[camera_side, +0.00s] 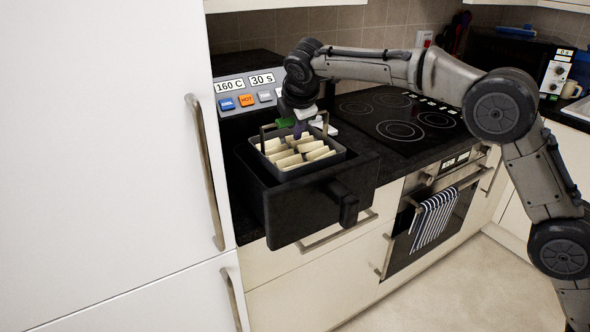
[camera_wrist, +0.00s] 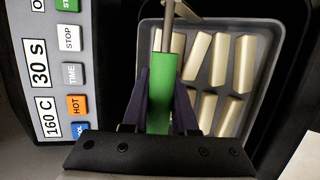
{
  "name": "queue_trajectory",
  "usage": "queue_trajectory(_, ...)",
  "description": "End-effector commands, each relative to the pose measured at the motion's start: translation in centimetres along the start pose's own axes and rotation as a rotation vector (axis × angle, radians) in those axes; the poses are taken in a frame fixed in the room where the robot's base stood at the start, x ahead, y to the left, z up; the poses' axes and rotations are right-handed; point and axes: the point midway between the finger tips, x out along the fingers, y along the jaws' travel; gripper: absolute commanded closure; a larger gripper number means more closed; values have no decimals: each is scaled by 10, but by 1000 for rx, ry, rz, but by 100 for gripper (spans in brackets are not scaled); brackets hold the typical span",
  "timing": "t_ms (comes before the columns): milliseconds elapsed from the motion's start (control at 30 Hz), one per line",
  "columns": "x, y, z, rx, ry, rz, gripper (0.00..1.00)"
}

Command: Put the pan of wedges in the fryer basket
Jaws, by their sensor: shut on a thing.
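The pan of wedges (camera_side: 325,166) is a dark grey square pan with several pale wedges in rows and a raised handle. It is level at the opening of the black fryer basket (camera_side: 298,212), which is pulled out like a drawer. I cannot tell whether it rests on the basket's floor. My gripper (camera_side: 298,131) is above the pan, pointing down. In the wrist view, my gripper (camera_wrist: 161,100) is shut on the pan's green grip, with a dark finger on each side. The pan (camera_wrist: 262,27) and its wedges lie beneath; my gripper hides part of them.
The fryer's control panel (camera_side: 247,91), reading 160 C and 30 s, stands behind the basket. A black hob (camera_side: 385,135) is to the right, above an oven with a striped towel (camera_side: 434,217). A tall white cupboard (camera_side: 110,150) closes off the left side.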

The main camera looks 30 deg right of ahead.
Motion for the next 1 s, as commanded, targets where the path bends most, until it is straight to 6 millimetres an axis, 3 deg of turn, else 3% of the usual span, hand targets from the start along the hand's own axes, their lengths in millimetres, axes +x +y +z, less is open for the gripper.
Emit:
queue_trajectory(300, 49, -33, -12, 0, 1, 3, 100)
queue_trajectory(800, 86, -58, -22, 1, 2, 4, 100)
queue_trajectory(1000, 87, -57, -22, 2, 3, 6, 100)
